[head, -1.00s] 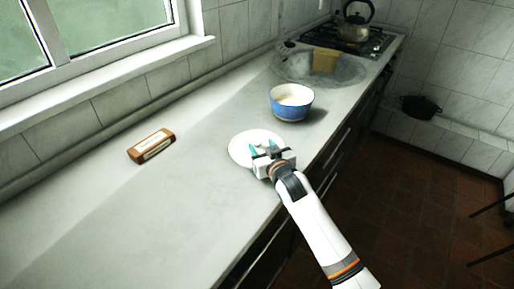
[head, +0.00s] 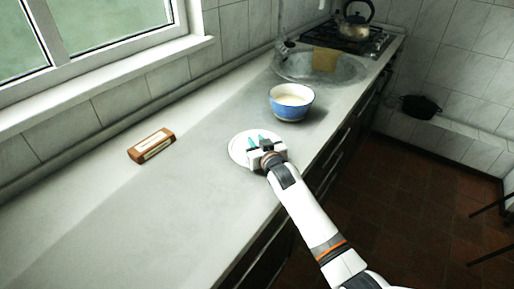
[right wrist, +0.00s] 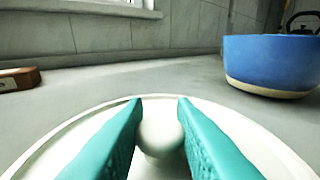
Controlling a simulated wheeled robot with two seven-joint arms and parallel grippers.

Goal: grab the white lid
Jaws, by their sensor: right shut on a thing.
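The white lid (head: 238,150) is round and lies flat on the grey counter, near its front edge. My right gripper (head: 258,141) reaches over it from the front right. In the right wrist view the lid (right wrist: 255,140) fills the lower part, and its round white knob (right wrist: 160,132) sits between the two teal fingers (right wrist: 160,120). The right gripper is shut on the knob. The gripper hides part of the lid in the head view. My left gripper is not in view.
A blue and white enamel pot (head: 291,103) stands just beyond the lid. A brown and white block (head: 151,146) lies to the left. A sink (head: 318,69), a tan box-like thing (head: 325,60) and a kettle (head: 354,22) are farther back. The near left counter is clear.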

